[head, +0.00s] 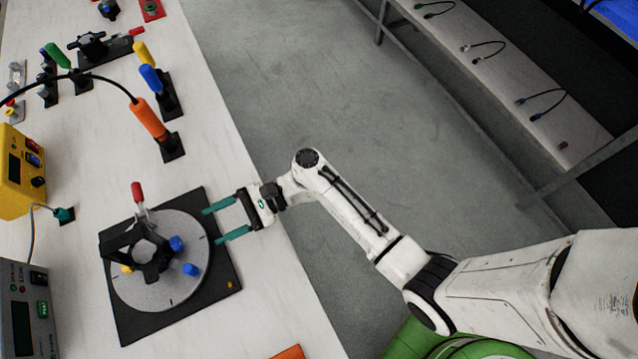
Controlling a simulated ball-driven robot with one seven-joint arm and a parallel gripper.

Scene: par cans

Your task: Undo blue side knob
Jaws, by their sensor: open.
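A round grey disc (195,228) lies on a black square base plate (226,270) on the white table. A black fixture (150,262) stands on the disc, with a red-tipped lever (137,192) rising behind it and a small yellow part (127,268) at its left. One blue knob (176,243) sits at the fixture's right side. A second blue knob (190,269) is just below it, nearer the disc's edge. I cannot tell which is the side knob. My gripper (210,227) is open and empty, its teal fingers pointing left at the disc's right edge, apart from both knobs.
An orange-handled tool (148,118) and a blue-and-yellow handled holder (150,80) stand farther up the white table (220,160). A yellow box (18,175) and a grey meter box (28,310) line the left. Grey floor lies right of the table.

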